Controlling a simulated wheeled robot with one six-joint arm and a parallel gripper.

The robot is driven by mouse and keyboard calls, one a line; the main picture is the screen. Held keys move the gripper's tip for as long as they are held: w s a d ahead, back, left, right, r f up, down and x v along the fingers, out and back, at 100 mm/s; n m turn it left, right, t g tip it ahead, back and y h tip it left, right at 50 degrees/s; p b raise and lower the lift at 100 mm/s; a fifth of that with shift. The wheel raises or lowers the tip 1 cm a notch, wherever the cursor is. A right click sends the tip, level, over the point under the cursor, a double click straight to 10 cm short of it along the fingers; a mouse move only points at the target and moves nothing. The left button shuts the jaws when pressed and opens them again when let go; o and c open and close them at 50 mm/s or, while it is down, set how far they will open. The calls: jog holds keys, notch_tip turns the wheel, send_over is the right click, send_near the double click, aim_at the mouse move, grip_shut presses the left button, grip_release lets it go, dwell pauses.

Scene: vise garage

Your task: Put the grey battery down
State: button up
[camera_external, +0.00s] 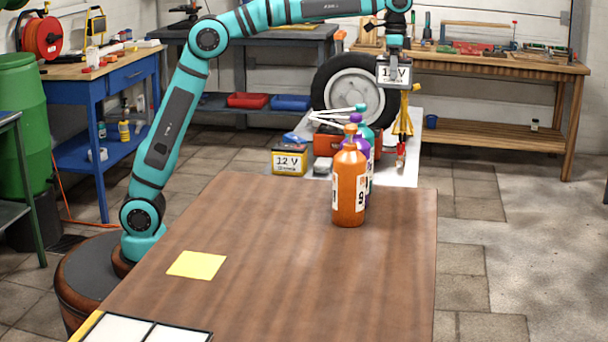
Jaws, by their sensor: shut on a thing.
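The grey battery (394,74), with a white "12 V" label, is held up in the air at the upper right. My gripper (393,82) is shut on it, with the fingers reaching down its sides. The battery looks upright and hangs above the far white surface (399,178), in front of the back workbench. A second battery (290,160), yellow and black with a "12 V" label, stands at the left of that white surface.
Orange, purple and teal bottles (349,188) stand at the wooden table's far right. A yellow square (197,265) lies on the wooden table (300,280), whose middle is clear. A wheel (350,88), a red box (327,143) and a yellow stand (404,122) crowd the far area.

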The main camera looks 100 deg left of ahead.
notch_tip(320, 180, up, 6)
jog(key=shift+f, duration=0.1)
jog(key=shift+d+r, duration=0.2)
jog(key=shift+d, duration=0.15)
jog(key=w+d+m, duration=0.3)
jog(key=d+m, duration=0.2)
jog(key=d, duration=2.6)
jog(key=s+d+m, duration=0.2)
jog(key=s+d, duration=0.1)
jog(key=d, duration=0.7)
jog(key=s+d+m, duration=0.2)
jog(key=s+d, duration=0.2)
jog(key=d, duration=0.5)
jog(key=s+d+m, duration=0.2)
jog(key=s+d, duration=0.1)
jog(key=d, duration=0.7)
jog(key=s+d+m, duration=0.7)
jog(key=s+d, duration=2.2)
jog(key=shift+f, duration=14.05)
